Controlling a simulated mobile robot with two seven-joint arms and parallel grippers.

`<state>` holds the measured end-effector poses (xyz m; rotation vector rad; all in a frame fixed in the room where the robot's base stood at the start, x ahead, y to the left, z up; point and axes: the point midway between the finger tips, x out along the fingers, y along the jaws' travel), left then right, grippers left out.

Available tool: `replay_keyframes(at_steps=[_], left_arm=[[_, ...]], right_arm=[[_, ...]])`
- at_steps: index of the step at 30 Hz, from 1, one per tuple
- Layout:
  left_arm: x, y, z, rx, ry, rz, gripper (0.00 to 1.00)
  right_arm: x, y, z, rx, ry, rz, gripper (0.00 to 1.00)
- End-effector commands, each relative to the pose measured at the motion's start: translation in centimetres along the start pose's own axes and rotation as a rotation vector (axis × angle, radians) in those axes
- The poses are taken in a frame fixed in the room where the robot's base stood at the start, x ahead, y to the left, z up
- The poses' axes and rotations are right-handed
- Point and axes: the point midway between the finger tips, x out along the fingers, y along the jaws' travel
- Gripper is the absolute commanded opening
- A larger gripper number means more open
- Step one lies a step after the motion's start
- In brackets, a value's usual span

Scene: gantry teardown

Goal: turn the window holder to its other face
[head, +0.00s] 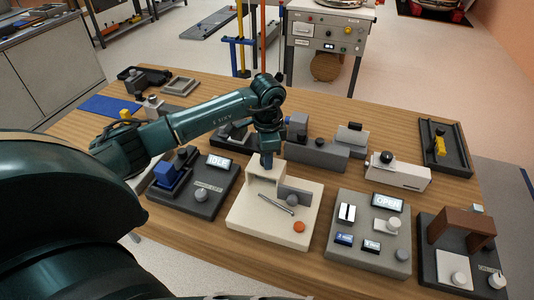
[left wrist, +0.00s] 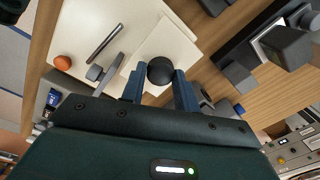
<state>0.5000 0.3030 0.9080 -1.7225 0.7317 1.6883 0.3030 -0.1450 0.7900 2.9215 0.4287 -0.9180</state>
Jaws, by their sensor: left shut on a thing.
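My left gripper (head: 266,160) reaches down to the cream upright block (head: 263,183) of a cream fixture (head: 246,228) at the middle of the bench. In the left wrist view my left gripper (left wrist: 160,85) has its blue fingers on either side of a dark round knob (left wrist: 160,70) and is shut on it. The knob is over the cream block; the arm hides it in the head view. I cannot tell for certain which part is the window holder. A grey plate with a round knob (head: 293,197), a metal rod (head: 276,203) and an orange button (head: 299,227) are beside the block.
An "IDLE" unit (head: 203,197) stands close on the left and an "OPEN" panel (head: 344,255) on the right. A grey block (head: 317,155) is behind. A brown arch fixture (head: 464,225) stands at the far right. Bare wood lies between the fixtures.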

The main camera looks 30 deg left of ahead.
Motion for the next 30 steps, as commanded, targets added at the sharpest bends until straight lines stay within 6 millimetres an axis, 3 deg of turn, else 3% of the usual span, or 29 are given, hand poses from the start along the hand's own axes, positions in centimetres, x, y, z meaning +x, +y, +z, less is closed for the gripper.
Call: replay_keyframes(at_steps=[8,9,17,25,30], left_arm=[[-0.1,-0.2,0.1,-0.005,0.0,-0.004,0.08],[-0.1,-0.2,0.1,-0.005,0.0,-0.004,0.32],[-0.1,-0.1,0.0,-0.002,0.0,-0.001,0.52],[-0.2,0.0,0.0,0.0,0.001,-0.001,0.52],[-2.3,-0.1,-0.1,0.0,0.004,-0.003,0.52]], right_arm=[[0.0,0.0,-0.1,0.0,0.003,0.0,0.36],[0.0,0.0,-0.2,0.0,0.003,0.0,0.36],[0.0,-0.1,-0.2,0.001,0.005,-0.001,0.36],[0.0,-0.1,-0.2,0.001,0.005,-0.002,0.36],[0.1,-0.2,-0.1,0.001,0.007,-0.004,0.36]])
